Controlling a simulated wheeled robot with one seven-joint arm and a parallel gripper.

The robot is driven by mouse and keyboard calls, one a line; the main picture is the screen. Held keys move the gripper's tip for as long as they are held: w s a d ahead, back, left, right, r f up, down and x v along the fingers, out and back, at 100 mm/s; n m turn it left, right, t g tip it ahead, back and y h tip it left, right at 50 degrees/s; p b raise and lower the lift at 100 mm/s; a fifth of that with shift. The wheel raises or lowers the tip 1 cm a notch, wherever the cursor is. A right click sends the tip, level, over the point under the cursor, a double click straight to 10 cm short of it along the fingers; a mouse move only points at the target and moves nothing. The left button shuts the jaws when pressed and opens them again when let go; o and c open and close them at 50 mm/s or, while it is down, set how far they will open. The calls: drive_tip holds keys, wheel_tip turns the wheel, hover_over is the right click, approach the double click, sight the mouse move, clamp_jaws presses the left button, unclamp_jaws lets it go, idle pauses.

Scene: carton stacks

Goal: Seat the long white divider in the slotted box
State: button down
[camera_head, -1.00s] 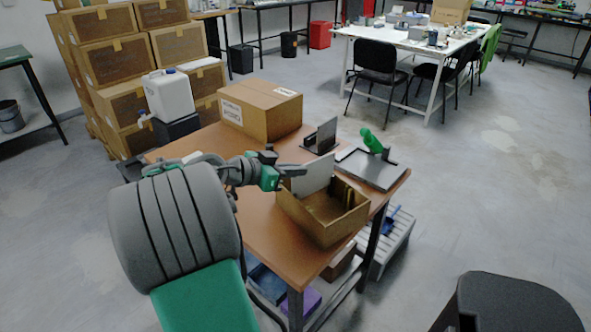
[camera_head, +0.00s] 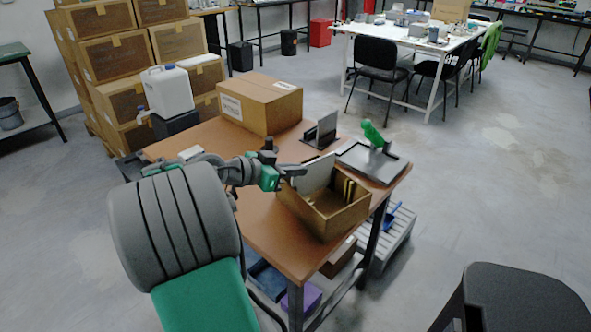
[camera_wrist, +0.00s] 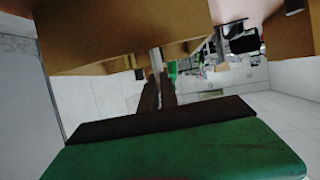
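The long white divider (camera_head: 318,173) stands tilted at the left side of the open slotted box (camera_head: 345,217) in the head view. Its upper part is above the box rim, and its lower edge is hidden by the box wall and my fingers. Tan slot strips show on the box's inner far wall. My gripper (camera_head: 297,173) is at the divider's near left end and appears closed on it, above the box's left rim. In the wrist view brown board fills the top, and dark fingers (camera_wrist: 158,92) point at it. Whether the divider is in a slot cannot be told.
A closed carton (camera_head: 262,104) stands at the table's back left. The table's (camera_head: 262,226) left front is clear.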

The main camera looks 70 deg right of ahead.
drive_tip(key=shift+f+b, duration=0.9)
drive_tip(key=shift+f, duration=0.2)
drive_tip(key=c, duration=1.5)
unclamp_jaws()
drive_tip(key=shift+c, duration=0.2)
drive_tip(key=v, duration=0.7)
drive_tip(key=shift+w+a+r, duration=0.2)
drive_tip(key=shift+a, duration=0.15)
